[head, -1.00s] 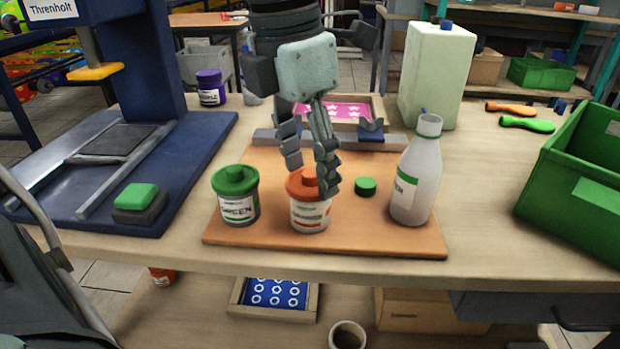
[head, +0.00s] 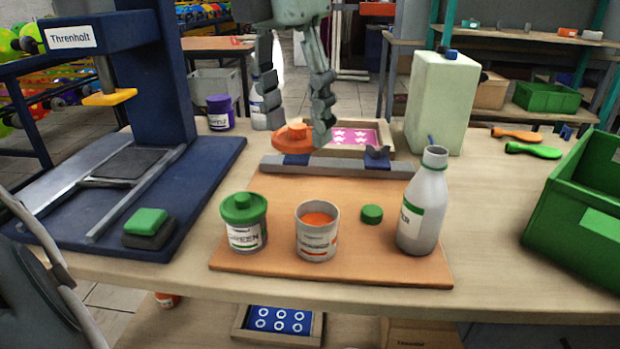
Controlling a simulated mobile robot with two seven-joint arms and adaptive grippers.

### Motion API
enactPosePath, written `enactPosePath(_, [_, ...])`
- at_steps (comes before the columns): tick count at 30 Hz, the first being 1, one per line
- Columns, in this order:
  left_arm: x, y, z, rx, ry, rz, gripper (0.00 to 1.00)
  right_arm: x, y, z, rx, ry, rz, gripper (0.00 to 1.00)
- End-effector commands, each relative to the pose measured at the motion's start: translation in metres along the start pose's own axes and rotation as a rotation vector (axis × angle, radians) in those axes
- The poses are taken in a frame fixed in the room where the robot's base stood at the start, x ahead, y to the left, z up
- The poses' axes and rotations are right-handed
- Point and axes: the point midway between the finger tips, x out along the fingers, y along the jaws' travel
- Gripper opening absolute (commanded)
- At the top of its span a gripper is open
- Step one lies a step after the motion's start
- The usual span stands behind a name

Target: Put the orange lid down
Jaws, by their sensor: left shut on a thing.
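My left gripper (head: 297,122) is shut on the orange lid (head: 290,140). The lid shows between and below its fingers, above or behind the grey bar at the back of the orange-brown board (head: 300,266). I cannot tell whether the lid touches anything beneath it. The white jar with the orange label (head: 317,245) stands open on the board, with orange ink inside. Beside it on the left stands the green jar (head: 243,232), its green lid on. My right gripper is not in view.
A small green cap (head: 371,214) and a white bottle (head: 423,205) are on the board's right side. A wooden frame with a pink screen (head: 353,137) lies behind the grey bar (head: 335,168). A green crate (head: 580,215) stands right, a blue press (head: 160,80) left.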

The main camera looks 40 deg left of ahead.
Motion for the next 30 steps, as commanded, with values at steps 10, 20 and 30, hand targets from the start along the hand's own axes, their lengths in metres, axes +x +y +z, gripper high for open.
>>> enactPosePath(10, [0.028,0.09,-0.015,-0.786,0.0,0.113,0.43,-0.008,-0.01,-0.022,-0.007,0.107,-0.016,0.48])
enactPosePath(20, [0.05,0.106,-0.006,-0.998,-0.002,0.154,0.43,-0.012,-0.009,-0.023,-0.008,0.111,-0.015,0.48])
enactPosePath(30, [0.1,0.081,0.052,-0.994,-0.002,0.154,0.43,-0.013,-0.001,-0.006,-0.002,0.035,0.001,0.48])
